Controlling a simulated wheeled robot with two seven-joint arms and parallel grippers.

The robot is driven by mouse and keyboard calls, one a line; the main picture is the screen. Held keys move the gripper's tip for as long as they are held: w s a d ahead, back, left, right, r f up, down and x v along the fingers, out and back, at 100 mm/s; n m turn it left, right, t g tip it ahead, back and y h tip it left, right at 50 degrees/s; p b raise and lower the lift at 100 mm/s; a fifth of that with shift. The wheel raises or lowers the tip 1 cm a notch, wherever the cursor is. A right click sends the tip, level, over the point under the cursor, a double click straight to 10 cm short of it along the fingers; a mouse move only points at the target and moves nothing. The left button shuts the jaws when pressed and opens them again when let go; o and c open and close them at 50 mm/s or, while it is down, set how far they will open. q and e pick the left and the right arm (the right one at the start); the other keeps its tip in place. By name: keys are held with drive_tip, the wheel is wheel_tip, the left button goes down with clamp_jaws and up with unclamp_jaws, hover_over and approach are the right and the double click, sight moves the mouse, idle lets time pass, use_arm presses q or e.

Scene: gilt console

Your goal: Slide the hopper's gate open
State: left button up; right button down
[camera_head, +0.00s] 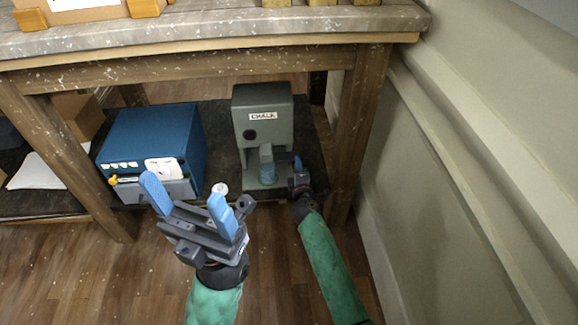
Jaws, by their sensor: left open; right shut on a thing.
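The grey hopper (263,108), labelled CHALK, stands on the shelf under the table. My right gripper (298,164) is at the hopper's lower right side, beside the spout. It is shut on the gate's end, which its fingers and the small scale hide. How far the gate is open cannot be seen. My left gripper (185,198) is open and empty, in front of the shelf, its blue fingers wide apart.
A blue box-shaped machine (152,132) with a pale front panel stands left of the hopper. A small round white item (220,188) shows near my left gripper. The tabletop (210,32) overhangs the shelf. A table leg (357,130) and the wall (440,170) bound the right side.

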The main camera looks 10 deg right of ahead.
drive_tip(key=shift+d, duration=0.15)
drive_tip(key=c, duration=1.2)
unclamp_jaws()
drive_tip(key=shift+d, duration=0.1)
drive_tip(key=shift+c, duration=0.2)
drive_tip(key=shift+s, duration=0.1)
drive_tip(key=s, duration=0.7)
drive_tip(key=shift+s, duration=0.35)
